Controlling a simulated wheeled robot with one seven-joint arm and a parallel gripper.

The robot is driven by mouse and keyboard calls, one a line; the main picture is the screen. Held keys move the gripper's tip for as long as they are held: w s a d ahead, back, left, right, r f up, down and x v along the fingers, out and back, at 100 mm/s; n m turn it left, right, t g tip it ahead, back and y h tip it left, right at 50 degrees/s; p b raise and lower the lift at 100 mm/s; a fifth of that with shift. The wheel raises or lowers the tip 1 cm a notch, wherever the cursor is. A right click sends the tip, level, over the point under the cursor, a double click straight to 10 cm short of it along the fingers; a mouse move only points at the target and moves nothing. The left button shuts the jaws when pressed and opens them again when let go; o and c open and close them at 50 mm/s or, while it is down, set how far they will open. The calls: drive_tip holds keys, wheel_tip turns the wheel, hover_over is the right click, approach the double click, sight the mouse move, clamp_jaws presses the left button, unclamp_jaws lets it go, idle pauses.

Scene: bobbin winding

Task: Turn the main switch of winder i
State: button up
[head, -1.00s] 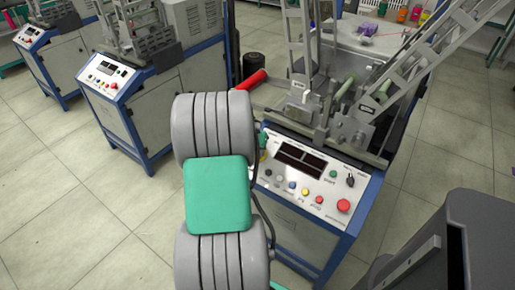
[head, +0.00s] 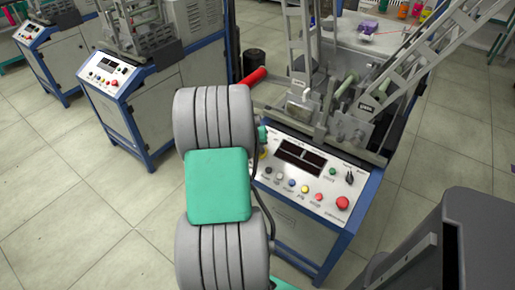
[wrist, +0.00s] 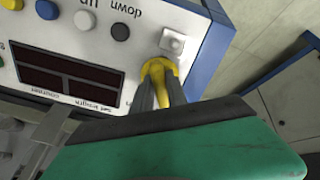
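The nearest winder's control panel (head: 302,190) is right of my arm in the head view. It carries two dark displays, several coloured buttons and a black knob (head: 350,177). A yellow switch (head: 263,154) sits at the panel's left edge, partly hidden by my arm. In the wrist view the panel appears upside down, and the yellow switch (wrist: 157,68) is at the fingertips of my gripper (wrist: 160,92). The two dark fingers are close together with yellow showing between them, so the gripper looks shut on the switch. The switch's pointer is hidden.
A red handle (head: 251,77) sticks out beside the winder, close to my arm. A light square fitting (wrist: 172,42) is next to the yellow switch. Other winders (head: 130,85) stand at the left. The floor at lower left is clear.

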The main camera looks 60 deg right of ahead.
drive_tip(key=o, duration=0.4)
drive_tip(key=p+v, duration=0.1)
drive_tip(key=v, duration=0.6)
drive_tip(key=shift+a+r, duration=0.15)
drive_tip(key=shift+r, duration=0.25)
